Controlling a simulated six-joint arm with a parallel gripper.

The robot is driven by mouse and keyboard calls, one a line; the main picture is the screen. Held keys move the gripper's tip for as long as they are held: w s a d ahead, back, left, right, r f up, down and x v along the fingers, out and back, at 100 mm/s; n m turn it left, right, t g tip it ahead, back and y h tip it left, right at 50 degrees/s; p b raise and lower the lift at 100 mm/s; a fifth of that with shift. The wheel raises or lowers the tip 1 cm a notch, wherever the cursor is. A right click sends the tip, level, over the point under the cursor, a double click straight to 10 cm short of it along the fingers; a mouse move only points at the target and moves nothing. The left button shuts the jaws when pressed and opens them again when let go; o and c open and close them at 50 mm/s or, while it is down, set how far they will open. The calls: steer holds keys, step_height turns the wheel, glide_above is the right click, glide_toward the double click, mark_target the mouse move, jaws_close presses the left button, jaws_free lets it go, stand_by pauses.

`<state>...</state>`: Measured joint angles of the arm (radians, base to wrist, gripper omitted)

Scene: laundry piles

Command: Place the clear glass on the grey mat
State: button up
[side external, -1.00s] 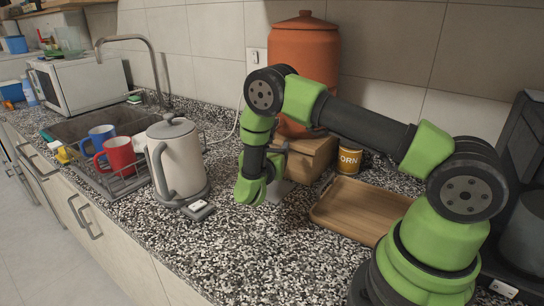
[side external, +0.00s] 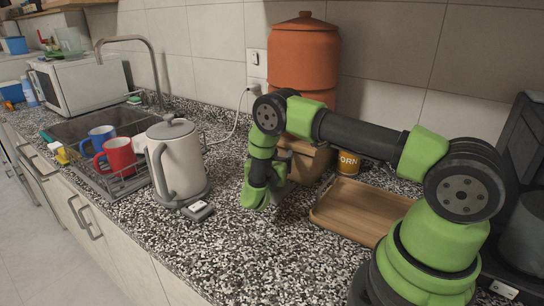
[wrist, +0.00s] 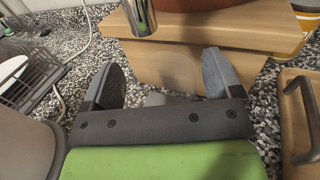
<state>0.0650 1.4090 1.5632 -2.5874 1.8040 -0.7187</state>
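My gripper (wrist: 162,66) is open, its two grey fingers well apart. In the wrist view they point at the wooden stand (wrist: 235,32) under the terracotta dispenser. In the side view my gripper (side external: 276,197) is low over the speckled counter, in front of that stand and between the kettle and the wooden tray.
The terracotta dispenser (side external: 304,62) stands behind, its metal tap (wrist: 141,14) just beyond my fingers. A wooden tray (side external: 350,233) and corn can (side external: 348,163) are right. The front counter is clear.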

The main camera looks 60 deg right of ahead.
steer(key=shift+o, duration=0.6)
steer(key=shift+r, duration=0.1)
steer(key=shift+a, duration=0.25)
steer(key=v, duration=1.1)
steer(key=s+d+r+m+g+y, duration=0.1)
steer(key=s+r+m+g+y, duration=0.2)
steer(key=s+r+m+g, duration=0.3)
steer(key=s+r+m+g+y, duration=0.3)
steer(key=s+r+m, duration=0.1)
steer(key=r+m, duration=0.5)
steer(key=s+a+r+m+t+y, duration=0.8)
steer(key=s+a+m+t+y, duration=0.1)
steer(key=a+m+y, duration=0.1)
steer(key=m+y, duration=0.1)
steer(key=y, duration=0.1)
steer(key=shift+s+a+r+m+y, duration=0.2)
steer(key=shift+a+r+m+y, duration=0.1)
